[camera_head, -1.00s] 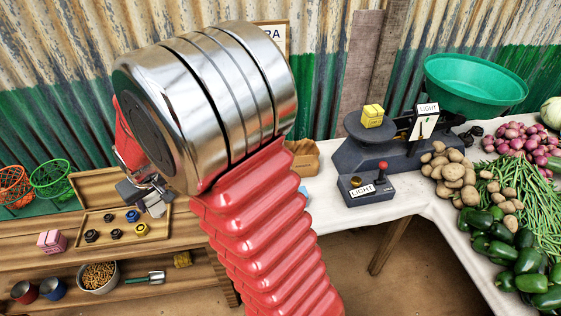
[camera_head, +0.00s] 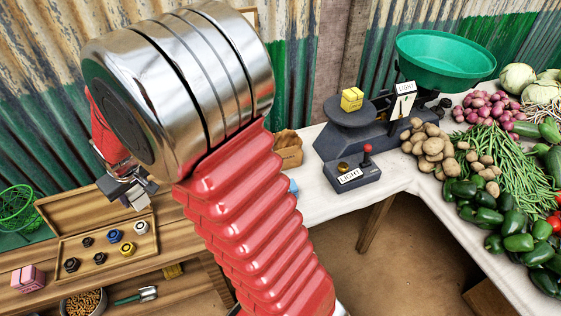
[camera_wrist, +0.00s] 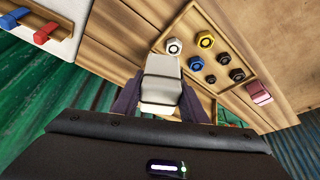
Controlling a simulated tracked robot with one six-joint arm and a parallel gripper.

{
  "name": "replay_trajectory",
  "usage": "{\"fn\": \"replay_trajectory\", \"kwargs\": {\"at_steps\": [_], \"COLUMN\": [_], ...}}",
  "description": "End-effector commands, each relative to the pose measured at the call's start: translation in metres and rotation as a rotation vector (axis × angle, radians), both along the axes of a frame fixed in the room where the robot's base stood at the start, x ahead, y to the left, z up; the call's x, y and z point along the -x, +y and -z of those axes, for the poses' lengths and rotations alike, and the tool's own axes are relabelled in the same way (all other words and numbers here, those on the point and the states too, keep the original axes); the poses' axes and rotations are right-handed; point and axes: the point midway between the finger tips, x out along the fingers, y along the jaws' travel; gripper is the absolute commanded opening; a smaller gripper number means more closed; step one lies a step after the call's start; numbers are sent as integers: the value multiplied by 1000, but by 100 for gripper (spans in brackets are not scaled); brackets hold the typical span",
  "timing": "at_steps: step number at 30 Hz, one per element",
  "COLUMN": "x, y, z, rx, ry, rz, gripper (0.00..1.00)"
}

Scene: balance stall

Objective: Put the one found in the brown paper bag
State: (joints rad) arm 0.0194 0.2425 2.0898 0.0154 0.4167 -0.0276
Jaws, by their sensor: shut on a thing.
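My gripper (camera_head: 132,190) is left of my red arm, above the wooden tray's back edge in the head view. It is shut on a pale grey-white block (camera_wrist: 160,84), which fills the space between the dark fingers in the wrist view. A brown, open-topped container (camera_head: 288,153) stands on the white table right of my arm, partly hidden by it; I cannot tell whether it is the paper bag. A dark balance scale (camera_head: 340,142) bears a yellow block (camera_head: 352,99) on its pan. Signs reading "LIGHT" show on the scale and on its front box.
The wooden tray (camera_head: 63,259) holds several hex pieces in white, blue, yellow and black. A pink block (camera_head: 28,278) sits left of it. A green basin (camera_head: 445,60), potatoes (camera_head: 432,146) and peppers (camera_head: 492,210) crowd the right table. White tabletop is clear between container and scale.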

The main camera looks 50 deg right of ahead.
Motion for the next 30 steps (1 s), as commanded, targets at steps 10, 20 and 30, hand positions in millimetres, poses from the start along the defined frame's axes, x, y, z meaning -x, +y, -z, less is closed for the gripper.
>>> {"fn": "replay_trajectory", "kwargs": {"at_steps": [10, 20, 30], "x": [-11, -3, 33], "y": [-84, -206, -329], "z": [-5, -12, -20], "rx": [4, 5, 4], "ry": [3, 7, 7], "rz": [109, 251, 396], "gripper": [6, 6, 6]}}
